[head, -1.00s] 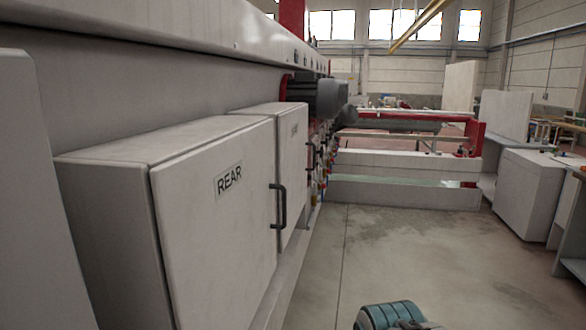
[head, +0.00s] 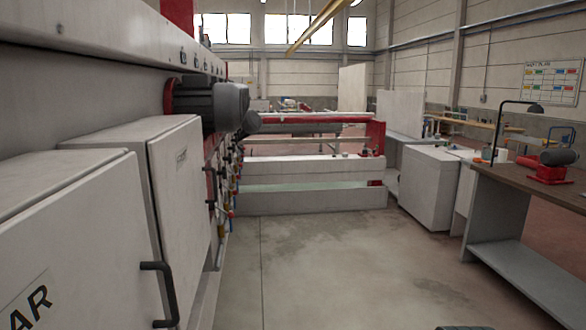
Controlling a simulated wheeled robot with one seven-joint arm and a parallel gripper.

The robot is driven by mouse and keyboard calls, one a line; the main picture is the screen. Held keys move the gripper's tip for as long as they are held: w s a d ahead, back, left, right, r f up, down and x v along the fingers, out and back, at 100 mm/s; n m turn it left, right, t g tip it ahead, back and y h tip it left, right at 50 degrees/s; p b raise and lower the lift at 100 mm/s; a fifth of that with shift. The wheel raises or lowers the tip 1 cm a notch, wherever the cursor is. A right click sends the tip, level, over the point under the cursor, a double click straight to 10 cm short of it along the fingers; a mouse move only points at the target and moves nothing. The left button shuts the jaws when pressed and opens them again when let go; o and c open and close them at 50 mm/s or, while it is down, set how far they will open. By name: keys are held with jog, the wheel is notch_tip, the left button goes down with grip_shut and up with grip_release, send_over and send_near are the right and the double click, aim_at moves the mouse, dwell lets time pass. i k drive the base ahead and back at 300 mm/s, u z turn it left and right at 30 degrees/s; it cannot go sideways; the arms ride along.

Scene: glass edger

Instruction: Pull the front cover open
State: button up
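Two pale grey box covers sit on the side of the long machine at the left. The nearer cover (head: 88,262) carries a partly cut-off label ending in "AR" and a black bar handle (head: 170,295) at its right edge. The farther cover (head: 182,190) stands just beyond it, with a small label too blurred to read and a dark handle (head: 212,190) at its right edge. Both covers look closed. My gripper is not in view; only a small dark piece, perhaps of my arm, shows at the bottom edge.
Grey motors (head: 215,105) jut from the machine beyond the covers. A low white barrier (head: 310,200) crosses the far end. A workbench (head: 540,185) with a lamp and a red vise stands at the right. The concrete floor (head: 315,275) between is clear.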

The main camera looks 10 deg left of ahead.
aim_at(177, 156)
jog(key=z, duration=0.15)
jog(key=i, duration=1.05)
jog(key=u, duration=0.75)
jog(key=i, duration=0.6)
jog(key=u, duration=0.5)
